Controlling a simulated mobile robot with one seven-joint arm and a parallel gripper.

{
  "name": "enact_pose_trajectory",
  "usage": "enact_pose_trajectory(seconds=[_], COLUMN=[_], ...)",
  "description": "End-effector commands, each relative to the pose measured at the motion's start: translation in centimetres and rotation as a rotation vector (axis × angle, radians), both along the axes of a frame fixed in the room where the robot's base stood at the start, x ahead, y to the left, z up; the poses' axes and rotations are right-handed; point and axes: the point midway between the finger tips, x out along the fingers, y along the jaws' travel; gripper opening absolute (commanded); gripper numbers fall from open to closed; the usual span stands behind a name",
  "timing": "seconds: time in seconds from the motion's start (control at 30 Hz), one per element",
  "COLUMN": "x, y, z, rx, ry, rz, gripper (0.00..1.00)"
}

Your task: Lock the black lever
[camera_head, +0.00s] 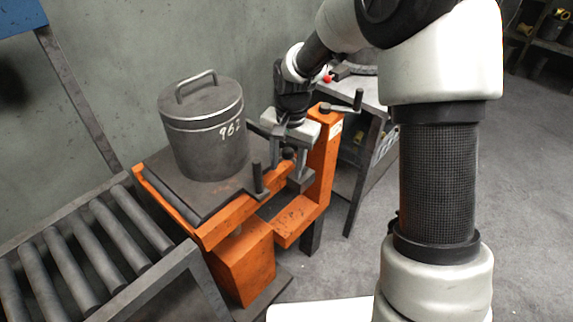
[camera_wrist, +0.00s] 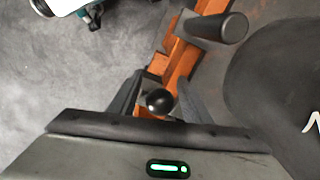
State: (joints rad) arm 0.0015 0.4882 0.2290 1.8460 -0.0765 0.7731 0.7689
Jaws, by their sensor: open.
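A lever with a round black ball knob (camera_wrist: 159,102) shows in the wrist view, between the two fingers of my gripper (camera_wrist: 157,88). The fingers stand apart on either side of the knob; I cannot tell whether either one touches it. In the head view my gripper (camera_head: 288,158) points down over the orange frame, just right of the lidded cylinder, and the black knob (camera_head: 288,153) shows small beside the fingers. The lever's shaft is mostly hidden. A dark upright handle (camera_head: 257,178) stands at the plate's corner, and it also shows in the wrist view (camera_wrist: 222,27).
The grey cylinder (camera_head: 205,135) with a top handle stands on a dark plate on the orange frame (camera_head: 240,265). A crank handle (camera_head: 345,107) sticks out from the orange upright on the right. A roller conveyor (camera_head: 85,255) is at left. Grey floor is clear at lower right.

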Motion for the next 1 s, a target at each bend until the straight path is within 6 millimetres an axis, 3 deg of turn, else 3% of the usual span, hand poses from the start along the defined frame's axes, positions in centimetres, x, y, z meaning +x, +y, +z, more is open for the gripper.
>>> enact_pose_trajectory(seconds=[0.13, 0.4, 1.0], x=[0.0, 0.0, 0.8], y=[0.0, 0.0, -0.8], z=[0.0, 0.0, 1.6], rx=[0.000, 0.000, 0.117], ry=[0.000, 0.000, 0.119], rz=[0.000, 0.000, -0.005], gripper=[0.44, 0.00, 0.00])
